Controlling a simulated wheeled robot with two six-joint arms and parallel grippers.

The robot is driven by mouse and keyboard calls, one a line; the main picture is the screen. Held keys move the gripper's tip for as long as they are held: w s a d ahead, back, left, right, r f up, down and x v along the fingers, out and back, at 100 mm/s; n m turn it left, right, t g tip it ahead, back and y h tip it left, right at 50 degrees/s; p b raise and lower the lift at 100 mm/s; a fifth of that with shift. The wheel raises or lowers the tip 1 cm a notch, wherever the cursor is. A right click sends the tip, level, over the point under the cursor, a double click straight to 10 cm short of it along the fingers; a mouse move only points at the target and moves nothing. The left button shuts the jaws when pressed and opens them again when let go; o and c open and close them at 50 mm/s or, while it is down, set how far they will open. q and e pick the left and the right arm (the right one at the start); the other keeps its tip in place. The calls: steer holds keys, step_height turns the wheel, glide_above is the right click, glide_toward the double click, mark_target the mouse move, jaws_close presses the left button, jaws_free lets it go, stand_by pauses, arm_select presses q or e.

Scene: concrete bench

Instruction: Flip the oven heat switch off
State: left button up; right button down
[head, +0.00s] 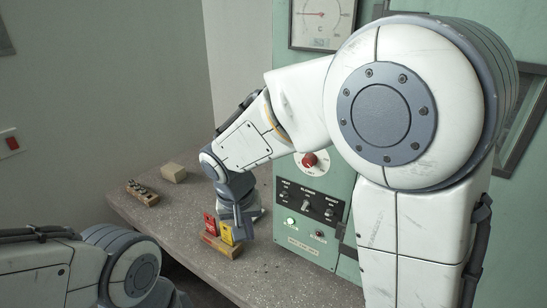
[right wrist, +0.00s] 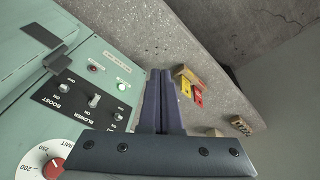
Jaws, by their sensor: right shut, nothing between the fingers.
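The oven's dark switch panel (head: 307,201) is on the green front, with toggles labelled HEAT, BLOWER and BOOST. The heat switch (head: 284,193) is leftmost in the head view; it also shows in the right wrist view (right wrist: 118,117), low beside my gripper. I cannot tell its lever's position for certain. A green lamp (head: 291,221) glows below the panel. My right gripper (head: 238,232) is shut and empty, left of the panel and apart from the switch. Its fingers fill the middle of the right wrist view (right wrist: 160,75). My left gripper is out of view.
A wooden block with red and yellow tags (head: 220,246) stands on the speckled bench (head: 190,228) close to my right gripper. A block with small metal parts (head: 142,194) and a plain block (head: 173,173) lie farther left. A red-knobbed dial (head: 310,161) is above the switches.

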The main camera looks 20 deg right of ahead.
arm_select(q)
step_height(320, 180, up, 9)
steer(key=p, duration=0.6)
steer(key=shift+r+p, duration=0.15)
steer(key=shift+p, duration=0.15)
arm_select(e)
steer(key=w+d+r+m+h, duration=0.1)
steer(key=w+d+r+m, duration=0.2)
steer(key=w+d, duration=0.2)
steer(key=w+d+r+m+h, duration=0.1)
steer(key=w+d+r+m, duration=0.2)
steer(key=w, duration=0.5)
steer(key=shift+w+d+r+m+t, duration=0.15)
steer(key=shift+w+d+m+t, duration=0.2)
steer(key=shift+d+m, duration=0.7)
steer(key=shift+d+n, duration=0.25)
steer(key=p, duration=0.3)
glide_toward(284, 193)
steer(key=x, duration=0.4)
steer(key=shift+f, duration=0.3)
steer(key=shift+w+d+f, duration=0.25)
steer(key=shift+f, duration=0.35)
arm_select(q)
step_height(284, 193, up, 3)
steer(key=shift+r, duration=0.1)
